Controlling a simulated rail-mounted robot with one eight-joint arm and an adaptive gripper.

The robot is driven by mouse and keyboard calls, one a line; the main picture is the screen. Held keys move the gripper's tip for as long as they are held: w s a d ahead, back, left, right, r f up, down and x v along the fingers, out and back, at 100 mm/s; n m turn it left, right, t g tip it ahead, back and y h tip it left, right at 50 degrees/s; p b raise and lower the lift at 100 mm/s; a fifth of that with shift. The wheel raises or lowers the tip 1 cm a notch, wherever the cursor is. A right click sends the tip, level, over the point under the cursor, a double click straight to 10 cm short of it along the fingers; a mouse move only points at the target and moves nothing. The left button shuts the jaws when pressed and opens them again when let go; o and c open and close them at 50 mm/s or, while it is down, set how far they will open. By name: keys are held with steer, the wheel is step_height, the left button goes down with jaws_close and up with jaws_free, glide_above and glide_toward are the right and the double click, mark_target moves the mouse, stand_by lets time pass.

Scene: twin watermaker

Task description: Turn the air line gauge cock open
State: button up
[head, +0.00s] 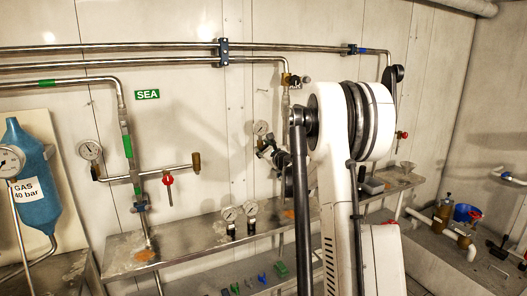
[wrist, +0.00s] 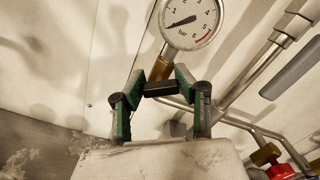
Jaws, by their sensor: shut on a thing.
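In the wrist view a round pressure gauge (wrist: 190,22) marked in bar sits on a brass cock body (wrist: 161,68). Its needle points left, near the low end of the scale. A short black lever (wrist: 160,88) extends below the brass body. My gripper (wrist: 159,92) has its green-padded fingers shut on this lever, one fingertip at each end. The lever lies roughly level across the picture. In the head view the gauge (head: 261,128) is left of my arm, with my gripper (head: 268,151) just below it. My arm hides part of the pipework there.
A red-handled valve (wrist: 279,168) and metal pipes (wrist: 248,78) lie right of my gripper in the wrist view. A blue cylinder (head: 36,185) stands far left.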

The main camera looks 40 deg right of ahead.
steer(key=shift+n+b, duration=0.35)
steer(key=shift+n, duration=0.75)
steer(key=o, duration=1.2)
steer(key=v, duration=1.2)
steer(key=shift+a, duration=0.1)
steer(key=shift+c, duration=0.5)
